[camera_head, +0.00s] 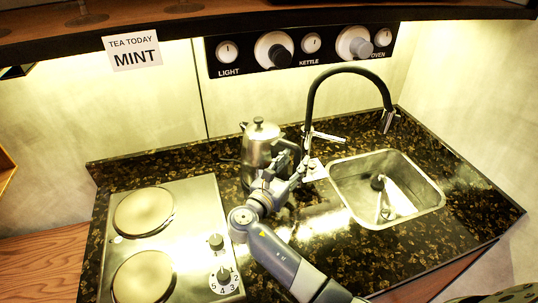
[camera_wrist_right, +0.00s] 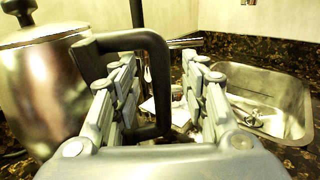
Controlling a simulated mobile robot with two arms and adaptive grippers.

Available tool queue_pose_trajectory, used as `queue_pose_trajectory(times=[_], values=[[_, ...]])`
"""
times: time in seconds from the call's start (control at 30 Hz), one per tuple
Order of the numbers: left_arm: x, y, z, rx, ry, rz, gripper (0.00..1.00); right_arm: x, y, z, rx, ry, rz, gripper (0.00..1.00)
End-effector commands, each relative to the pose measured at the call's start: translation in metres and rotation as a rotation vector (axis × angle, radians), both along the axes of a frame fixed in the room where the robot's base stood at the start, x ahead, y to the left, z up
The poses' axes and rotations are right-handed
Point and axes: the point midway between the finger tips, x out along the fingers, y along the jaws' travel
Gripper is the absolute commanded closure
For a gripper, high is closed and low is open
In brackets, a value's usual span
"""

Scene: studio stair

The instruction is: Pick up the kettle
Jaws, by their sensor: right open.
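The kettle (camera_head: 257,148) is a shiny metal pot with a knobbed lid and a black handle. It stands upright on the dark counter between the hob and the sink. My right gripper (camera_head: 287,165) is at its handle side, to the right of the body. In the right wrist view the kettle body (camera_wrist_right: 42,85) fills the left side. Its black handle (camera_wrist_right: 160,85) shows between the two open fingers of the gripper (camera_wrist_right: 161,75). The left finger appears inside the handle loop. I cannot tell whether either finger touches the handle. My left gripper is out of view.
A hob (camera_head: 178,205) with two round plates lies left. A steel sink (camera_head: 342,178) is at the right, and a black tap (camera_head: 312,95) rises behind the gripper. A knob panel (camera_head: 300,50) and a "MINT" sign (camera_head: 132,50) are on the wall.

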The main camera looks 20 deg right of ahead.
Motion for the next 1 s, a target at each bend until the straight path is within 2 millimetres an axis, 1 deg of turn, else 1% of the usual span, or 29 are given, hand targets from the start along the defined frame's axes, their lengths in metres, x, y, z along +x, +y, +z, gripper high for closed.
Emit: queue_pose_trajectory(times=[0.03, 0.1, 0.33, 0.37, 0.4, 0.47, 0.5, 0.53, 0.73, 0.77, 1.0], values=[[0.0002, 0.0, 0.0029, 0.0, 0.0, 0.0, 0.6, 0.0028, -0.0046, 0.001, -0.003, 0.002, -0.001, 0.59], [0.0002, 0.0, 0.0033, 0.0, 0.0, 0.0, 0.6, 0.0052, -0.0078, 0.0003, -0.002, 0.001, -0.001, 0.59], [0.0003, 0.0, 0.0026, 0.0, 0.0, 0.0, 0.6, 0.0058, -0.0083, -0.0008, 0.0, 0.0, 0.0, 0.59], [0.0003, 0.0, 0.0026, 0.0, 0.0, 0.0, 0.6, 0.0057, -0.0082, -0.0008, 0.0, 0.0, 0.0, 0.66], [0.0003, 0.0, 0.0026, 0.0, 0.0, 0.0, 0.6, 0.0057, -0.0081, -0.0008, -0.001, 0.001, 0.0, 0.75], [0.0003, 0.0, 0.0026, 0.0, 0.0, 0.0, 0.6, 0.0057, -0.0081, -0.0008, -0.001, 0.001, 0.0, 0.88], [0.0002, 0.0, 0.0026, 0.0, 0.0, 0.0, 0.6, 0.0056, -0.008, -0.0008, -0.001, 0.001, 0.0, 0.97], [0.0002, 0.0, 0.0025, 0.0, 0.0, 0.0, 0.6, 0.0056, -0.008, -0.0008, 0.0, 0.001, 0.0, 1.0], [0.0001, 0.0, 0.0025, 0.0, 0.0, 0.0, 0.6, 0.0056, -0.008, -0.0009, 0.0, 0.001, 0.0, 1.0], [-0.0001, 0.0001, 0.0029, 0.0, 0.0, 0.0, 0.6, 0.0065, -0.0079, 0.0037, -0.001, -0.011, 0.001, 1.0], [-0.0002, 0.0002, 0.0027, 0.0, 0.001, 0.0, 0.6, 0.0064, -0.0079, 0.0034, -0.001, -0.009, 0.0, 1.0]])
